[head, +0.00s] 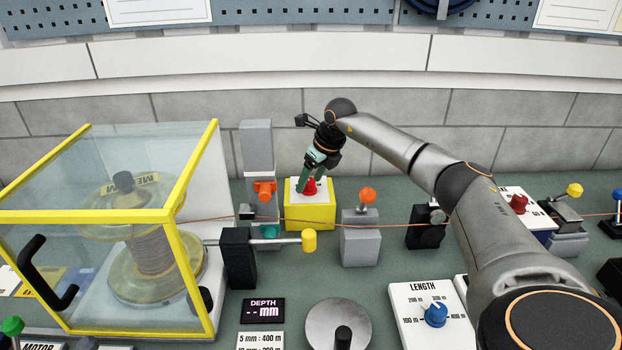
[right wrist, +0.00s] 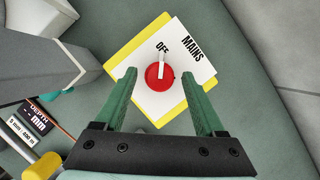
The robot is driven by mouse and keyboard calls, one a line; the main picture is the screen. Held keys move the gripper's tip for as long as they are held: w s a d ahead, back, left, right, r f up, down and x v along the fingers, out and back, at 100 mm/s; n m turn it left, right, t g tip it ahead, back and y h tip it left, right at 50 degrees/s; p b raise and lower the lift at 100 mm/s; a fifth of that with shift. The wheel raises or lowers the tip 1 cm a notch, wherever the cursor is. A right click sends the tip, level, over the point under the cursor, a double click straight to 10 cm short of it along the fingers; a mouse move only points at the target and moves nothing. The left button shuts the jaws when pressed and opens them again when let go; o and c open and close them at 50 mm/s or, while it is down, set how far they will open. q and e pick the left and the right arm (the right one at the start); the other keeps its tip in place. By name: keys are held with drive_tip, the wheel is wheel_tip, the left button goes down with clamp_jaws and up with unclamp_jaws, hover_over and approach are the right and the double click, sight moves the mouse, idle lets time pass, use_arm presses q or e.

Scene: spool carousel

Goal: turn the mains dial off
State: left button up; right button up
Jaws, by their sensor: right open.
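The mains dial is a round red knob (right wrist: 159,77) with a white pointer, on a white plate (right wrist: 196,75) marked MAINS. In the right wrist view its pointer reaches toward the word OFF. In the head view the red knob (head: 310,187) sits on top of a yellow box (head: 310,215), partly hidden by my fingers. My right gripper (head: 311,180) is over the box, pointing down. Its green fingers (right wrist: 159,75) are open, one on each side of the knob, with visible gaps in the wrist view. No ON mark is readable. My left gripper is not in view.
A grey post with an orange knob (head: 265,190) stands left of the box. A grey block with an orange ball lever (head: 361,240) stands at its right. A yellow-tipped lever (head: 309,240) lies in front. A yellow-framed clear enclosure (head: 100,217) fills the left.

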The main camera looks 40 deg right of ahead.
drive_tip(key=b+v, duration=0.1)
drive_tip(key=v, duration=1.1)
drive_tip(key=shift+r, duration=0.3)
